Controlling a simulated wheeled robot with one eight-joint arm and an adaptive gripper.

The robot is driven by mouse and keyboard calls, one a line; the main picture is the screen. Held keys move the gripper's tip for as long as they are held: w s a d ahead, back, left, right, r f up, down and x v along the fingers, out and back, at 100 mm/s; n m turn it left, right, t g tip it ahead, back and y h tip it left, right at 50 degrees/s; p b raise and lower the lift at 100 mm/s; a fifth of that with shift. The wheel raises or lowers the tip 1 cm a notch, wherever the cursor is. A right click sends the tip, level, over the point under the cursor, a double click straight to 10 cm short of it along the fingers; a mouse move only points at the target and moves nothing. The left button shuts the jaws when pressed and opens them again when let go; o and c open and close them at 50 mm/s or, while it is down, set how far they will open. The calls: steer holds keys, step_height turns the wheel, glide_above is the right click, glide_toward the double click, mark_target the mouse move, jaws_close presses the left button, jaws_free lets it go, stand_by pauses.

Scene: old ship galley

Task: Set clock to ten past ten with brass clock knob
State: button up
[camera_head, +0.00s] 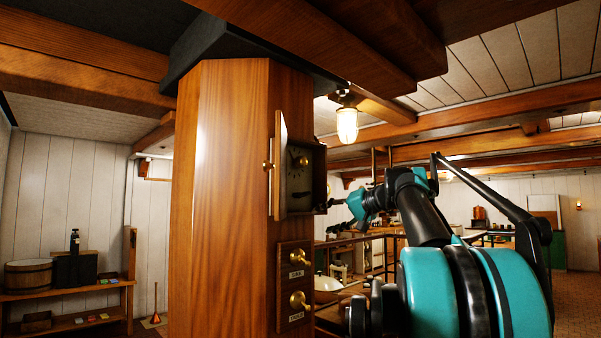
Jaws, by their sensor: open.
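A tall varnished wooden post (222,190) stands left of centre. On its right face is a small clock case with its wooden door (281,160) swung open. The dark clock face (298,165) inside shows only at a steep angle, and I cannot read its hands. A small brass-coloured spot (303,161) shows on the face; I cannot tell if it is the clock knob. My gripper (331,204) is open beside the right edge of the case, near its lower part. Its fingers are small and partly hidden, and I cannot tell whether they touch anything.
Two brass knobs on labelled plates, an upper one (297,256) and a lower one (300,300), sit below the case. A lit lamp (347,124) hangs behind. A low shelf (65,292) holds a wooden tub (28,274) at left. Ceiling beams run overhead.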

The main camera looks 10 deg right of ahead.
mark_target(305, 161)
steer(key=d+r+m+t+y, duration=0.1)
steer(key=d+r+t, duration=0.1)
steer(key=r, duration=0.8)
steer(key=d+r+t, duration=0.2)
steer(key=r, duration=0.7)
steer(key=x, duration=1.6)
steer(key=shift+a, duration=0.35)
steer(key=c, duration=1.2)
steer(key=shift+o, duration=0.2)
steer(key=shift+m, duration=0.4)
